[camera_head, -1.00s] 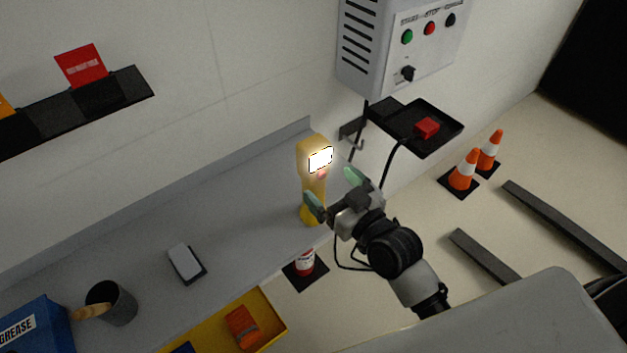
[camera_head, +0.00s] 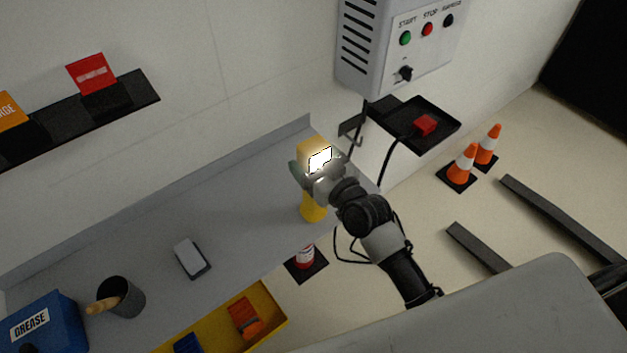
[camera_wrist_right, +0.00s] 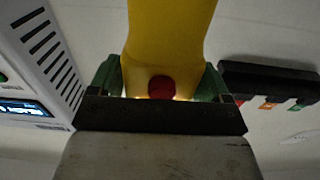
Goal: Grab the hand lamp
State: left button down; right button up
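The hand lamp (camera_head: 313,209) is yellow and stands upright on the grey bench, its lit white panel near the top. My right gripper (camera_head: 317,166) is at the upper part of the lamp, with one green finger to the left of it; the other finger is hard to make out in the head view. In the right wrist view the yellow lamp body (camera_wrist_right: 170,30) with a red button lies between the two green fingers of the gripper (camera_wrist_right: 160,82). The fingers are spread to either side, close to the lamp; contact is not clear. My left gripper is not in view.
The bench (camera_head: 230,215) holds a phone-like slab (camera_head: 190,257), a dark cup (camera_head: 125,297) and a blue grease box (camera_head: 45,325). A yellow tray (camera_head: 275,312) sits at the front. A control box (camera_head: 385,50) and black tray (camera_head: 440,128) are to the right. Cones (camera_head: 463,165) stand on the floor.

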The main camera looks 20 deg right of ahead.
jog(key=c, duration=1.2)
grip_shut()
jog(key=shift+r, duration=0.15)
